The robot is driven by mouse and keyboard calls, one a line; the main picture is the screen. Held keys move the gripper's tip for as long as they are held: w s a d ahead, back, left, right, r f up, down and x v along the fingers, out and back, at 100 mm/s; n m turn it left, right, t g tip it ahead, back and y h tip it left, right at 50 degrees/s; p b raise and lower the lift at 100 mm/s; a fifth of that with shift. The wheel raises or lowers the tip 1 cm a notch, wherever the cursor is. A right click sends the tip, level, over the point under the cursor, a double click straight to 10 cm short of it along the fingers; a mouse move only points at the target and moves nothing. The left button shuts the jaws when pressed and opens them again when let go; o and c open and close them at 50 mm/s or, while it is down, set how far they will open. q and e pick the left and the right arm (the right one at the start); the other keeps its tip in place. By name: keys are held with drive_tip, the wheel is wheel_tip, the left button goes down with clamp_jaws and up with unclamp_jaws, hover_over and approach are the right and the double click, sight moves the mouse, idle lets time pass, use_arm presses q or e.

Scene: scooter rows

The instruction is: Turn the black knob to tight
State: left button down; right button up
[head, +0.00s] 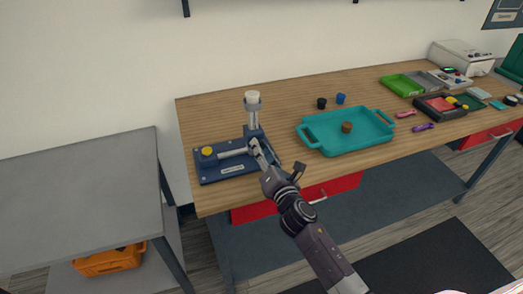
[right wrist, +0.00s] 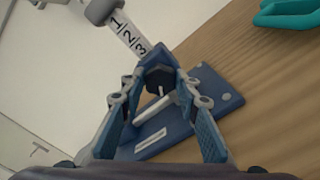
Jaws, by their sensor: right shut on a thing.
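A blue fixture plate (head: 228,170) lies at the table's left front. It bears a yellow-topped round part (head: 207,152), a pale horizontal rod and an upright post (head: 253,115) with a white cap. In the right wrist view the post's scale (right wrist: 130,38) reads 1, 2, 3. My right gripper (head: 256,148) is at the block below the post. In the right wrist view its fingers are around the dark, faceted black knob (right wrist: 160,78), shut on it. Any tight mark is not readable. My left gripper is not in view.
A teal tray (head: 345,148) with a brown round piece (head: 347,127) stands right of the fixture. Black (head: 321,103) and blue (head: 340,98) small cups stand behind it. Bins and tools crowd the table's right end. A grey table (head: 80,200) is at left.

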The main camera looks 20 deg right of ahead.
drive_tip(key=m, duration=0.3)
drive_tip(key=shift+f+m, duration=0.1)
drive_tip(key=shift+m, duration=0.3)
drive_tip(key=m, duration=0.3)
drive_tip(key=shift+m, duration=0.3)
drive_tip(key=m, duration=0.3)
drive_tip(key=shift+m, duration=0.4)
drive_tip(key=m, duration=0.3)
drive_tip(key=shift+f+m, duration=0.1)
drive_tip(key=shift+m, duration=0.2)
drive_tip(key=m+p, duration=0.1)
drive_tip(key=m, duration=0.2)
drive_tip(key=shift+m, duration=0.3)
drive_tip(key=m+p, duration=0.1)
drive_tip(key=m, duration=0.2)
drive_tip(key=shift+m, duration=0.3)
drive_tip(key=m, duration=0.3)
drive_tip(key=shift+m+p, duration=0.3)
drive_tip(key=shift+p, duration=0.05)
drive_tip(key=shift+a+f+m, duration=0.1)
drive_tip(key=shift+f+m, duration=0.05)
drive_tip(key=shift+m, duration=1.65)
drive_tip(key=shift+p, duration=0.3)
